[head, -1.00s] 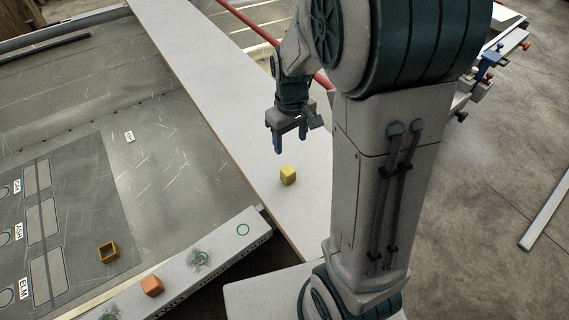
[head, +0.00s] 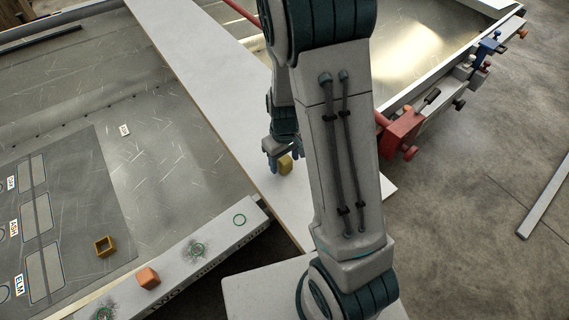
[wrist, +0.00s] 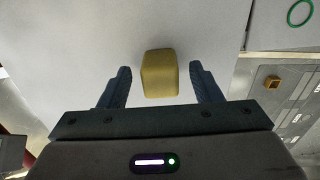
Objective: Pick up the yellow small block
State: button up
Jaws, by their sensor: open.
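The small yellow block (head: 285,165) stands on the long white board (head: 215,85). In the wrist view the yellow block (wrist: 160,73) sits midway between the fingers, with a gap on each side. My gripper (head: 278,163) is open and low over the board, right at the block. Its two blue fingers also show in the wrist view (wrist: 160,88), reaching to either side of the block's near part. My arm hides part of the board to the right of the block.
An orange block (head: 148,278) lies on the white ledge (head: 222,240) with green ring marks. A hollow yellow-brown square (head: 105,246) sits on the grey labelled mat (head: 75,190). A red clamp (head: 402,132) is at the right edge. The board beyond my gripper is clear.

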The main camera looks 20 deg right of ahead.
jog(key=c, duration=1.1)
jog(key=shift+o, duration=0.2)
jog(key=shift+r, duration=0.1)
